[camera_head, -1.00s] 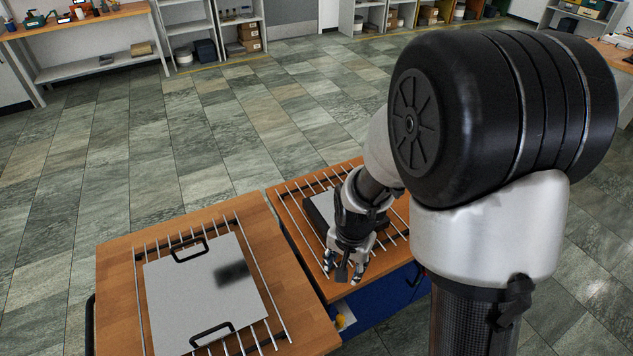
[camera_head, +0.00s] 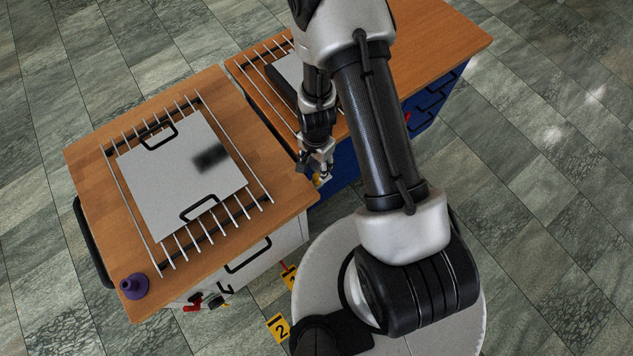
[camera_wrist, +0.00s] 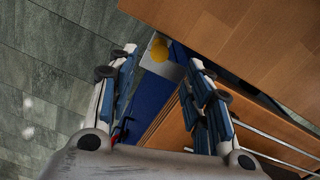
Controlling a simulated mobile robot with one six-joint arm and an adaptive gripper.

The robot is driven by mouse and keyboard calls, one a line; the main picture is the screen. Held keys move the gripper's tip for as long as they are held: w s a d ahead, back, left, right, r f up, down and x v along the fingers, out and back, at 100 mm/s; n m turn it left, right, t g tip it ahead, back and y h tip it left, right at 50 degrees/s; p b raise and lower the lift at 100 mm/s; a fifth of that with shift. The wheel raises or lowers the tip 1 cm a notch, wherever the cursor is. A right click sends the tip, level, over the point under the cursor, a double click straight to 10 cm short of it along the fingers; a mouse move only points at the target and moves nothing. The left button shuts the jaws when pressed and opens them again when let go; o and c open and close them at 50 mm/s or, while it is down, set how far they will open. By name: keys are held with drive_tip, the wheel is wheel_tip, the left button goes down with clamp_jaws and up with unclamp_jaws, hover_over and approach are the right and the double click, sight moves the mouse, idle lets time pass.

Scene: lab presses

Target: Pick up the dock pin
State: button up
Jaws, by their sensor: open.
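A yellow round knob (camera_head: 316,180), which looks like the dock pin, sits at a pale bracket on the near side of the blue cabinet. In the wrist view the yellow knob (camera_wrist: 160,48) stands at the pale plate, beyond and between the fingertips. My gripper (camera_head: 324,170) hangs pointing down beside the wooden top's front edge, close to the knob. Its fingers are apart with nothing between them, as the wrist view of my gripper (camera_wrist: 158,66) also shows. The knob's lower part is hidden.
A wooden-topped cart (camera_head: 85,157) on the left carries a metal plate (camera_head: 180,175) with handles on a rod rack. A purple object (camera_head: 134,286) stands at its corner. The blue cabinet (camera_head: 345,168) is just beside my gripper. Yellow number tags (camera_head: 278,327) show below.

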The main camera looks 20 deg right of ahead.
sight(316, 177)
wheel_tip(316, 177, down, 10)
drive_tip(key=b, duration=0.7)
drive_tip(key=shift+f+b, duration=0.15)
drive_tip(key=shift+b, duration=0.25)
clamp_jaws()
